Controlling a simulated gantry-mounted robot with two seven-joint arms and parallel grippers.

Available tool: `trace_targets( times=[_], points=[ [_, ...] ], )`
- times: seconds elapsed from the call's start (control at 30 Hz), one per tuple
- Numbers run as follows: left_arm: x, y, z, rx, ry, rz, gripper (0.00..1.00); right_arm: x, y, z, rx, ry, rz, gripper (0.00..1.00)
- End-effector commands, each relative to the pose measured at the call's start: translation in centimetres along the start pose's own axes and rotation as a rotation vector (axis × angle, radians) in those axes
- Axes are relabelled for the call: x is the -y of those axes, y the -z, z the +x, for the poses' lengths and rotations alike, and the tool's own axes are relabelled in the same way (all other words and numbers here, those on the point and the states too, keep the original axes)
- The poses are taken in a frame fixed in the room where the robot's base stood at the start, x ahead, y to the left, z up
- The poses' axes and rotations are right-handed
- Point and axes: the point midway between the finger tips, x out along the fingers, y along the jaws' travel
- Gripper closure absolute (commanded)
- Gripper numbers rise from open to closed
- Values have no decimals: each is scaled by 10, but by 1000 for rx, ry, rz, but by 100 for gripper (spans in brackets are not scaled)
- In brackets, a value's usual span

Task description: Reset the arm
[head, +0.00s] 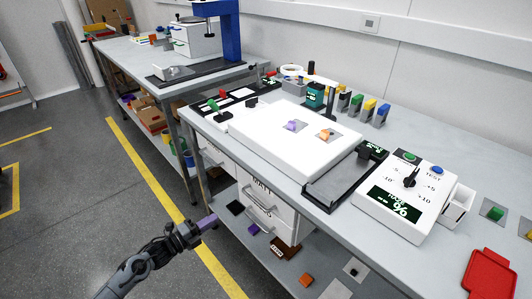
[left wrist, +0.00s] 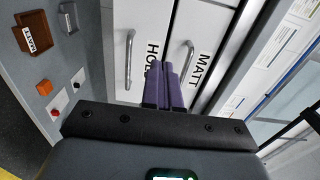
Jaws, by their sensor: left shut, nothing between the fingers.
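My left arm (head: 140,268) comes in from the lower left of the head view, low over the floor in front of the bench. My left gripper (head: 208,221) has purple fingers and points right, toward the bench's drawers. In the left wrist view the purple fingers of my left gripper (left wrist: 167,78) lie together with nothing between them. Behind them are white drawer fronts (left wrist: 196,38) lettered HOLD and MATT, with silver handles. I cannot tell the gap to them. My right arm does not show.
The white light panel (head: 285,150) on the bench bears a purple and an orange piece. A tester with a dial (head: 405,200) stands to its right. A lower shelf (head: 270,262) holds small pieces and a brown tray. The floor (head: 75,200) at left is clear.

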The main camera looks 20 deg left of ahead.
Motion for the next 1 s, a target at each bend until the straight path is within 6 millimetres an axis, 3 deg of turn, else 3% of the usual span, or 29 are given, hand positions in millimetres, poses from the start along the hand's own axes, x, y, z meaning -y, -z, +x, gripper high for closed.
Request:
trace_targets(
  times=[0.17,0.27,0.37,0.5,0.6,0.77,1.0],
  points=[
    [-22,27,-22,-4,-56,-65,100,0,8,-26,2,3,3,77],
    [-32,70,-36,-20,-76,-143,100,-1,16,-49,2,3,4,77],
    [-19,127,-45,-40,-62,-225,100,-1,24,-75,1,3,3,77],
    [18,205,-57,23,-122,-391,100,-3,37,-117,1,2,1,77],
    [47,240,-68,127,-209,-549,100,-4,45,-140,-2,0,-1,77],
    [94,266,-94,338,-352,-806,100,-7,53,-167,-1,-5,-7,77],
    [150,274,-150,700,-532,-1167,100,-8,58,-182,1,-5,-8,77]
  ],
)
